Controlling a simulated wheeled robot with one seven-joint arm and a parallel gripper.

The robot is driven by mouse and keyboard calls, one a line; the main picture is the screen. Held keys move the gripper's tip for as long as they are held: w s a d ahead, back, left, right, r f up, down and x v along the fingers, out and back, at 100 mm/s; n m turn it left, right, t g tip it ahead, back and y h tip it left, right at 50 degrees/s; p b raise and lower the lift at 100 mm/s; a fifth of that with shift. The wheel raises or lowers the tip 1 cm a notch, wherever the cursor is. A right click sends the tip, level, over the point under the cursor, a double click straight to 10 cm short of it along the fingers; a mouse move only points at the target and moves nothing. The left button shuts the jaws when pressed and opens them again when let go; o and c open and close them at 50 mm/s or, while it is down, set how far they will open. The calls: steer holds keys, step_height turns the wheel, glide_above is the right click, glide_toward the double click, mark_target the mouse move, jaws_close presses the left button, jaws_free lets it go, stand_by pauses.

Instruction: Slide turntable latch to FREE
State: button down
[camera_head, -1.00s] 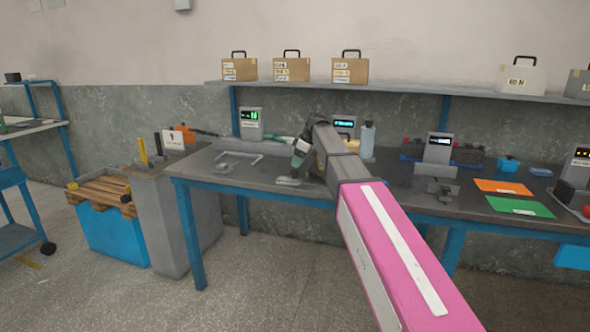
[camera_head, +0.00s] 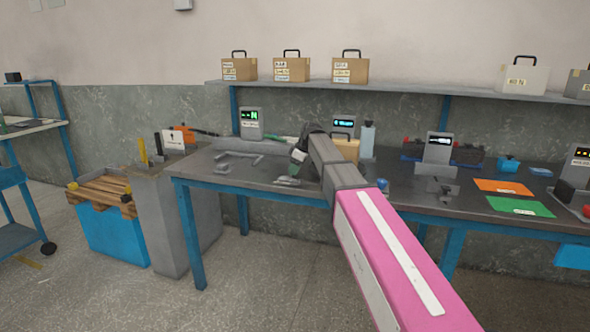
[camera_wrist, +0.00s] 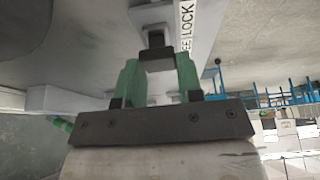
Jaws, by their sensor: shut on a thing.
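In the wrist view the latch's dark knob (camera_wrist: 156,40) stands out from a grey fixture (camera_wrist: 90,100), beside a white label strip (camera_wrist: 187,25) reading LOCK and part of FREE. My gripper (camera_wrist: 158,72) has green fingers on either side of the knob and is shut on it. The contact faces are partly hidden by the knob's dark end. The latch itself is too small to make out there.
The blue-legged bench (camera_head: 235,183) carries a grey display unit (camera_head: 251,124) behind my gripper and a pale bottle (camera_head: 367,138) to the right. Orange (camera_head: 503,187) and green (camera_head: 520,206) sheets lie further right. A shelf (camera_head: 420,91) with cases runs above.

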mark_target(279, 177)
steer(key=a, duration=0.2)
steer(key=w+a, duration=0.1)
steer(key=a, duration=0.1)
steer(key=shift+w+a, duration=0.15)
steer(key=shift+a, duration=0.2)
steer(key=c, duration=0.8)
jaws_free()
steer(key=shift+o, duration=0.2)
steer(key=v, duration=1.1)
